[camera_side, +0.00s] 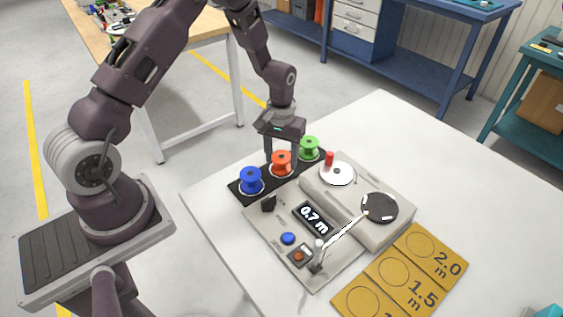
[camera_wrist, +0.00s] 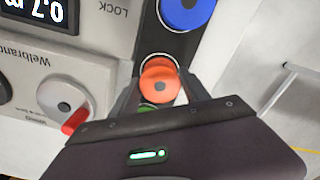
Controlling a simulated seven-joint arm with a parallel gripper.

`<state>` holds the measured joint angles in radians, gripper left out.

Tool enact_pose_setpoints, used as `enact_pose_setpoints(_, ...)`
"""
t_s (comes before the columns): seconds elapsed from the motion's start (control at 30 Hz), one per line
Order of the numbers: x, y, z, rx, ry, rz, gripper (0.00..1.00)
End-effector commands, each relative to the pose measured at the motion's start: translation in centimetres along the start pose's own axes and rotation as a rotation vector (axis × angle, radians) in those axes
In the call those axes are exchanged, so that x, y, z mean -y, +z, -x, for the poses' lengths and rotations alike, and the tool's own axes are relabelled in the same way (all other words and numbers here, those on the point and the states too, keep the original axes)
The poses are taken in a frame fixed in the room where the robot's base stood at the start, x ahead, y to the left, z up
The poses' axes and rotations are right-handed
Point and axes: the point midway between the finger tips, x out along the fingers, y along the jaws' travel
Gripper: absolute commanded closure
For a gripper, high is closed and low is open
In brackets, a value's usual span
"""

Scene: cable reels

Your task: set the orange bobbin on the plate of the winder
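The orange bobbin (camera_side: 281,163) stands in the middle of the black rack (camera_side: 236,188), between the blue bobbin (camera_side: 251,180) and the green bobbin (camera_side: 309,149). My gripper (camera_side: 281,158) points down over it, one finger on each side. In the wrist view the orange bobbin (camera_wrist: 160,82) lies between the fingers, with slim gaps seeming to show beside it, so the gripper looks open. The winder (camera_side: 318,192) has a white disc (camera_side: 342,176) with a red handle (camera_side: 329,159) and an empty dark round plate (camera_side: 379,208).
A panel with a 0.7 m display (camera_side: 314,217), a blue button (camera_side: 288,238) and a small lever (camera_side: 318,256) lies in front of the winder. A white strand (camera_side: 344,230) runs from the lever to the dark plate. Tan length cards (camera_side: 405,282) lie at right.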

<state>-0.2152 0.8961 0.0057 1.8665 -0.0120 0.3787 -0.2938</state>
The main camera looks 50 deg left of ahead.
Motion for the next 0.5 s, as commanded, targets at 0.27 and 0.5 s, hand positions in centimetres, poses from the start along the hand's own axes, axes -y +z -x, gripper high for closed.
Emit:
enact_pose_setpoints(0.27, 0.0, 0.0, 0.2, 0.000, 0.000, 0.000, 0.91)
enact_pose_setpoints(0.5, 0.0, -0.1, 4.4, -0.004, 0.001, 0.000, 0.91)
